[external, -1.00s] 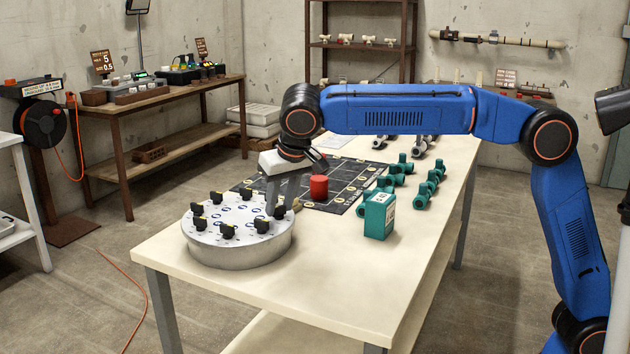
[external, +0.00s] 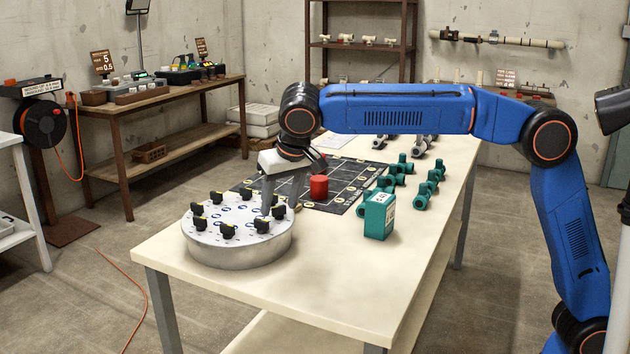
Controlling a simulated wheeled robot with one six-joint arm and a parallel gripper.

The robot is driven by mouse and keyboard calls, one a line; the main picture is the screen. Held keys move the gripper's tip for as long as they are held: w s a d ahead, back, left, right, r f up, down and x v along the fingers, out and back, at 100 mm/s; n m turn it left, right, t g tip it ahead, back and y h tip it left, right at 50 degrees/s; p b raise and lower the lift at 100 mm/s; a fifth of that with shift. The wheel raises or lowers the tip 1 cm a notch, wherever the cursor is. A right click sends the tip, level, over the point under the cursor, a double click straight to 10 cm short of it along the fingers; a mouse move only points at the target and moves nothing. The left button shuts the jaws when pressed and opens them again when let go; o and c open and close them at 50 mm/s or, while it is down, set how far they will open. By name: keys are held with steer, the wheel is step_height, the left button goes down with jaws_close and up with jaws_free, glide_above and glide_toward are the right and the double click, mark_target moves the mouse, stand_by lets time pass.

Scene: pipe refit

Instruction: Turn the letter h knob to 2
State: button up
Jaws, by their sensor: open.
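A round grey drum (external: 240,254) stands on the front left of the cream table, with several black knobs in a ring on its top plate. Small markings sit beside the knobs, but the letters and numbers are too small to read, so I cannot tell which is the h knob. My gripper (external: 268,208) points down over the right side of the drum's top, its fingers apart. A knob (external: 278,212) is beside the fingers and partly hidden; I cannot tell whether it lies between them. Another knob (external: 262,225) is just in front.
A red cylinder (external: 319,186) stands on a dark gridded mat (external: 347,176) behind the drum. A teal box (external: 379,215) and several green pipe fittings (external: 421,195) are to the right. The table's front (external: 310,275) is bare.

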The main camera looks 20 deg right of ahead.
steer(key=v, duration=1.7)
steer(key=shift+s, duration=0.15)
steer(key=w+d, duration=0.6)
steer(key=d, duration=0.4)
steer(key=w+d, duration=0.5)
steer(key=d, duration=0.6)
steer(key=w+d+f+m, duration=0.1)
steer(key=d+f, duration=0.2)
steer(key=d, duration=0.7)
steer(key=d+f, duration=0.3)
steer(key=d, duration=0.7)
steer(key=s+d+f, duration=0.3)
steer(key=d+f, duration=0.2)
steer(key=d, duration=0.3)
steer(key=s+d+f, duration=0.4)
steer(key=d, duration=0.5)
steer(key=s+d+f+m, duration=0.1)
steer(key=s+d+f, duration=0.4)
steer(key=f, duration=0.3)
steer(key=s+d+f+m+h, duration=0.1)
steer(key=s+d+f, duration=0.5)
steer(key=s+f, duration=0.2)
steer(key=shift+f+t, duration=0.3)
steer(key=shift+f, duration=0.05)
steer(key=shift+s, duration=0.1)
